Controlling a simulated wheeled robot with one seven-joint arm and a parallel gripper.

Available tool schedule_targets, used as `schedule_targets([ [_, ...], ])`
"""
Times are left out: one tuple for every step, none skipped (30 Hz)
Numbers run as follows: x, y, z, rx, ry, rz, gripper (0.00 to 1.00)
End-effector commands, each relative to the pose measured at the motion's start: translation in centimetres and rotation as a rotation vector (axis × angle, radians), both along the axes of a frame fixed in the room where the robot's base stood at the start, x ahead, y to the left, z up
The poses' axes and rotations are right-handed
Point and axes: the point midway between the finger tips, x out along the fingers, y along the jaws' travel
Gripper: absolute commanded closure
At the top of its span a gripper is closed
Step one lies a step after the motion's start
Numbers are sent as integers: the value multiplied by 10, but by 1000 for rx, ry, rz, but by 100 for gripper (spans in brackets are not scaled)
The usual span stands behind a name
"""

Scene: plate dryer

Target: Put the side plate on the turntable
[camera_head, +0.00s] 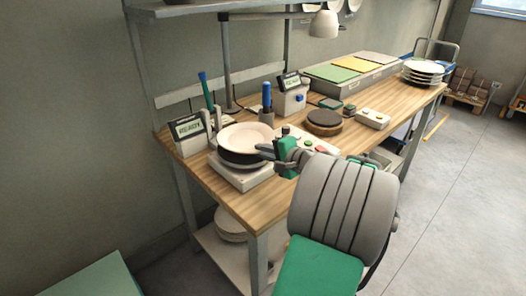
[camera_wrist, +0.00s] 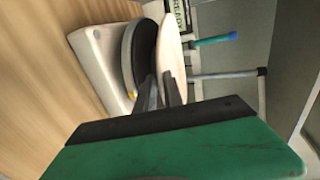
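The cream side plate (camera_head: 245,137) is just above a thick black disc (camera_head: 240,159) on a white base (camera_head: 243,177), which looks like the turntable. In the wrist view, turned on its side, the plate (camera_wrist: 171,48) lies close along the black disc (camera_wrist: 138,57), with the white base (camera_wrist: 98,70) beyond it. I cannot tell whether plate and disc touch. My gripper (camera_head: 266,151) is at the plate's near right rim. Its dark fingers (camera_wrist: 160,90) are close together with the rim seemingly between them; they hide the contact.
A second dark disc (camera_head: 324,118) stands on the wooden bench farther right. A display box (camera_head: 189,134) and a blue-handled tool (camera_head: 267,105) stand behind the plate. Stacked plates (camera_head: 423,72) are at the bench's far end. A lamp (camera_head: 323,24) hangs above.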

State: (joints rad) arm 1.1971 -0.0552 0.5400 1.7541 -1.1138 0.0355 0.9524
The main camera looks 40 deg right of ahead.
Motion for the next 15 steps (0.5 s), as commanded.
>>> schedule_targets([
  [0, 0, 0, 0, 0, 0, 83],
  [0, 0, 0, 0, 0, 0, 83],
  [0, 0, 0, 0, 0, 0, 83],
  [0, 0, 0, 0, 0, 0, 83],
  [0, 0, 0, 0, 0, 0, 83],
  [0, 0, 0, 0, 0, 0, 83],
  [0, 0, 1, 0, 0, 0, 83],
  [0, 0, 1, 0, 0, 0, 83],
  [0, 0, 3, -1, 0, 0, 83],
  [-1, 0, 3, -1, 0, -1, 83],
  [-4, -1, 4, -1, 0, -2, 83],
  [-9, -1, 6, -1, -1, -2, 83],
  [-14, -2, 7, -1, -1, -4, 83],
  [-20, -3, 9, -1, -1, -5, 83],
  [-29, -3, 12, -1, -1, -6, 83],
])
